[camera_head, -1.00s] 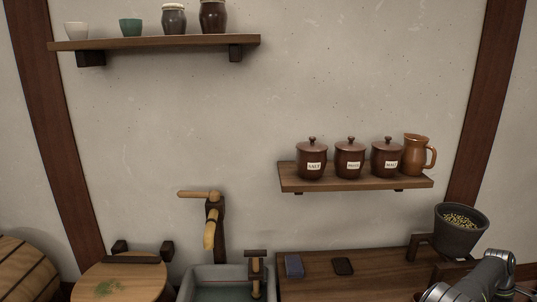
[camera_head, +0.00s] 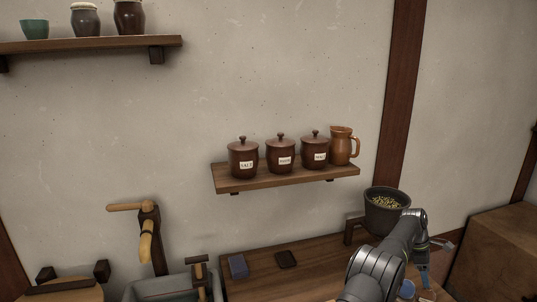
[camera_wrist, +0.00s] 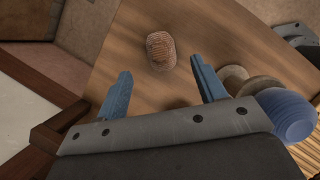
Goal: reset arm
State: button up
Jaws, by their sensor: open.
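My gripper (camera_wrist: 160,92) is open in the wrist view, its two blue fingers well apart with nothing between their tips. Beyond the fingertips a small ridged, light brown object (camera_wrist: 161,47) lies on a wooden surface (camera_wrist: 225,35). In the head view my arm reaches in at the lower right, in front of the dark pot (camera_head: 386,208). Only a little of the gripper shows there, at the right end of the arm.
A blue rounded object (camera_wrist: 288,114) and tan round things (camera_wrist: 234,78) sit close by the right finger. A shelf (camera_head: 288,179) holds lidded brown jars and a jug (camera_head: 343,145). A sink (camera_head: 160,289) and a wooden box (camera_head: 495,250) flank the counter (camera_head: 262,283).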

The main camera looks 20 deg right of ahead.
aim_at(430, 290)
jog(key=x, duration=0.8)
jog(key=shift+d+f, duration=0.1)
jog(key=shift+f, duration=0.1)
jog(key=shift+d+r, duration=0.15)
jog(key=shift+r, duration=0.15)
notch_tip(430, 290, up, 3)
jog(key=shift+r, duration=0.2)
jog(key=s+r, duration=0.8)
jog(key=s, duration=0.4)
notch_tip(430, 290, up, 10)
jog(key=w+a+n+t+h, duration=0.1)
jog(key=w+a+n, duration=0.5)
jog(key=w+a, duration=0.9)
jog(key=a+t, duration=0.1)
jog(key=a, duration=0.1)
jog(key=shift+w+a+r, duration=0.2)
jog(key=shift+a, duration=0.2)
jog(key=shift+d, duration=0.1)
